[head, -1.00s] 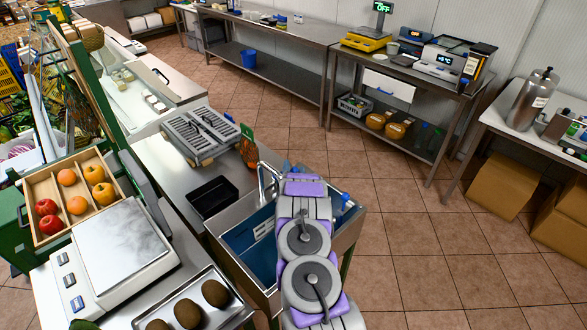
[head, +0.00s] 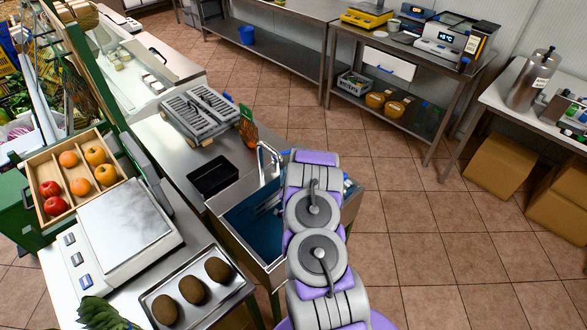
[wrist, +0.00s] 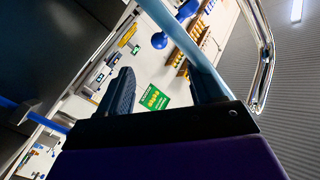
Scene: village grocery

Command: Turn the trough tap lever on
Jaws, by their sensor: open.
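The steel trough (head: 225,212) with a blue inside stands left of centre in the head view. Its chrome tap (head: 262,160) rises at the far rim. My arm covers the trough's right part and hides my gripper there. In the wrist view the bent chrome pipe (wrist: 265,60) of the tap is at the right, close to the fingers. My gripper (wrist: 163,88) is open, with a dark finger on each side. A pale blue bar (wrist: 180,40) runs down to the right finger. I cannot tell whether it is the lever or whether it touches the finger.
A black tray (head: 213,174) lies on the counter left of the tap. A scale (head: 120,232), a fruit box (head: 36,178) and a metal tray of brown fruit (head: 215,303) stand nearer.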

